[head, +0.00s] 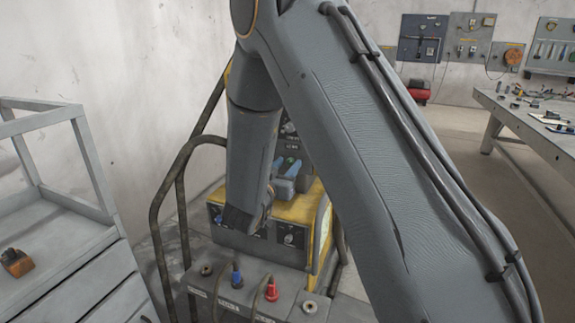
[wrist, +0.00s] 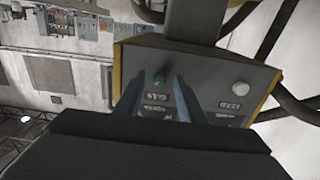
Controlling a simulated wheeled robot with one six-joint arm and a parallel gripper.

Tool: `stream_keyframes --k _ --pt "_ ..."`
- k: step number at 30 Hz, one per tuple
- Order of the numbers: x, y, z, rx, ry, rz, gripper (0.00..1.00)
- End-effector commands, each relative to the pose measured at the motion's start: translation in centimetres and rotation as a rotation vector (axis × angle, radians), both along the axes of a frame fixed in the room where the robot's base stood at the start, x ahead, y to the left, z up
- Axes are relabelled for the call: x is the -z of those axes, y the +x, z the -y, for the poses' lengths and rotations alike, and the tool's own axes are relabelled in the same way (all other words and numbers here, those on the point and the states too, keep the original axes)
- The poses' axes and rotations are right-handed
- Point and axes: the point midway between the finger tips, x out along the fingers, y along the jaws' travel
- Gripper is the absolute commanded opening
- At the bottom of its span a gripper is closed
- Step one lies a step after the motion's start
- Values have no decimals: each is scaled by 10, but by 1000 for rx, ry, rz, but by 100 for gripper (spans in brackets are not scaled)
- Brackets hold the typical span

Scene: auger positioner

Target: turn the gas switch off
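The gas switch (wrist: 160,77) is a small green lever on a dark grey panel (wrist: 205,72), beside an upside-down GAS label (wrist: 158,98) in the wrist view. My gripper (head: 287,164) is open, with its two blue fingers spread. In the wrist view the fingers lie to either side of the green switch, with a gap to each side of it in the picture. I cannot tell how far the tips are from the panel. In the head view my arm hides much of the panel, and a small green spot shows between the fingertips.
A pale round knob (wrist: 240,88) sits on the same panel. Below stands a yellow-edged machine (head: 300,208) with blue (head: 236,278) and red (head: 271,290) plugs. Dark tube rails (head: 157,215) flank it. A grey cart (head: 70,240) stands left, a workbench (head: 520,125) right.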

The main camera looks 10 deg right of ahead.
Motion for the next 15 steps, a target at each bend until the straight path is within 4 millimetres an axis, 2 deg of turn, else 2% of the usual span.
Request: stream_keyframes --k 10,15 --pt "0 3 3 0 1 -1 34" --pt "0 3 3 0 1 -1 5"
